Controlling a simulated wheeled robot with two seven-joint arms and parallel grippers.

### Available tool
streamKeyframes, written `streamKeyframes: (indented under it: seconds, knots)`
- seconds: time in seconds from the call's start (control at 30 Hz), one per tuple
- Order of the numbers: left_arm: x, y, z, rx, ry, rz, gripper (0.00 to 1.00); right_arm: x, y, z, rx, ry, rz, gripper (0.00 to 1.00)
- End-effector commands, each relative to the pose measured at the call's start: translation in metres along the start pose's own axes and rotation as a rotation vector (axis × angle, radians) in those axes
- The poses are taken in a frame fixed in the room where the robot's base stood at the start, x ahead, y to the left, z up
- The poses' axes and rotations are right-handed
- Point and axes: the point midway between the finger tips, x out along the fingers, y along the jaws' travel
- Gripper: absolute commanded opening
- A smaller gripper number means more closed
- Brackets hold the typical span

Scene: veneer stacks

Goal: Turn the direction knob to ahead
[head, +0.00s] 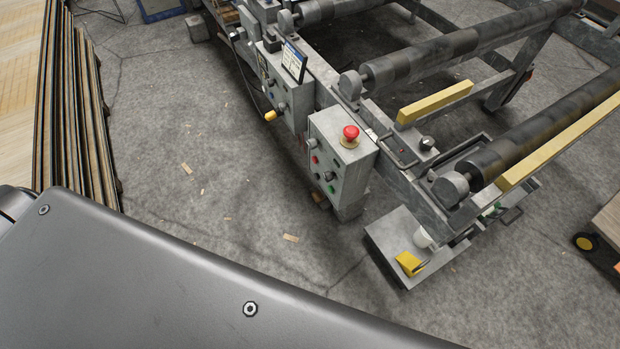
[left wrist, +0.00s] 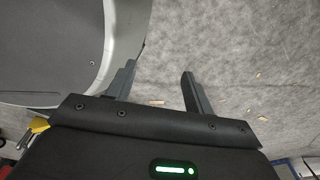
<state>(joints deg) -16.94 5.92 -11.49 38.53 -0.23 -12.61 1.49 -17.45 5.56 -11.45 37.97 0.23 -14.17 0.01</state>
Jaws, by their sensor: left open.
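A grey control box (head: 352,176) stands on the machine frame in the head view, with a red mushroom button (head: 351,132) on top. Its front face has small red and green buttons and dark knobs, one at its upper left (head: 313,144) and one lower down (head: 329,176). A second grey box (head: 297,103) behind it also carries a knob (head: 282,106). Labels are too small to read, so I cannot tell which knob is for direction or where it points. My left gripper (left wrist: 158,86) is open and empty above bare floor, away from the boxes. My right gripper is not in view.
A screen (head: 294,61) and a yellow handle (head: 271,115) are at the second box. Rollers (head: 470,43) and yellow bars (head: 435,101) lie to the right. A low plate (head: 391,238) with a yellow pedal juts out below. Veneer stacks (head: 80,110) stand left; the floor between is open.

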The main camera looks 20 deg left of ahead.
Motion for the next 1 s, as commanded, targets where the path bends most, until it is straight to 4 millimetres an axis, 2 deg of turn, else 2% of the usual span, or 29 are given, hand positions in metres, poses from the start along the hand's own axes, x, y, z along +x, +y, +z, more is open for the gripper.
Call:
streamKeyframes:
  seconds: [0.07, 0.17, 0.2, 0.27, 0.3, 0.37, 0.4, 0.43, 0.5, 0.6, 0.7, 0.8, 1.0]
  knots:
    - [0.007, -0.017, -0.039, -0.035, 0.100, -0.002, 0.52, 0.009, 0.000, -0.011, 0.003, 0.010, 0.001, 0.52]
    - [0.002, -0.041, -0.124, -0.116, 0.316, 0.031, 0.52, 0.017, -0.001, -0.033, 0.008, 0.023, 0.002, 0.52]
    - [-0.007, -0.050, -0.165, -0.153, 0.424, 0.060, 0.52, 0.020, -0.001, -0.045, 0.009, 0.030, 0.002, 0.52]
    - [-0.032, -0.059, -0.227, -0.201, 0.591, 0.131, 0.52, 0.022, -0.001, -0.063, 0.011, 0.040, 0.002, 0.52]
    - [-0.053, -0.061, -0.264, -0.227, 0.695, 0.190, 0.52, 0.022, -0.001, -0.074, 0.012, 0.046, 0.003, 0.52]
    - [-0.091, -0.060, -0.311, -0.252, 0.834, 0.294, 0.52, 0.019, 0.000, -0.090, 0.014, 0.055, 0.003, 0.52]
    - [-0.118, -0.057, -0.337, -0.260, 0.912, 0.369, 0.52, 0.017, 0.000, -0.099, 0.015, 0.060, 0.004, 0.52]
    - [-0.138, -0.053, -0.353, -0.264, 0.964, 0.428, 0.52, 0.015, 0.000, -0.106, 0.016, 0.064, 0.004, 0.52]
    - [-0.183, -0.042, -0.379, -0.260, 1.057, 0.559, 0.52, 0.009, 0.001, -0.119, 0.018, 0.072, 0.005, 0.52]
    - [-0.234, -0.026, -0.398, -0.244, 1.134, 0.716, 0.52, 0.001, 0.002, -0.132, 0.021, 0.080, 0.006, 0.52]
    - [-0.267, -0.015, -0.405, -0.227, 1.168, 0.818, 0.52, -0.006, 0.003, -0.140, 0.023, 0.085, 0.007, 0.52]
    - [-0.282, -0.009, -0.407, -0.220, 1.179, 0.864, 0.52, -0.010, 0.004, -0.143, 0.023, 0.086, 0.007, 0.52]
    - [-0.284, -0.006, -0.413, -0.221, 1.181, 0.872, 0.52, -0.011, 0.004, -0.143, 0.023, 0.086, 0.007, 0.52]
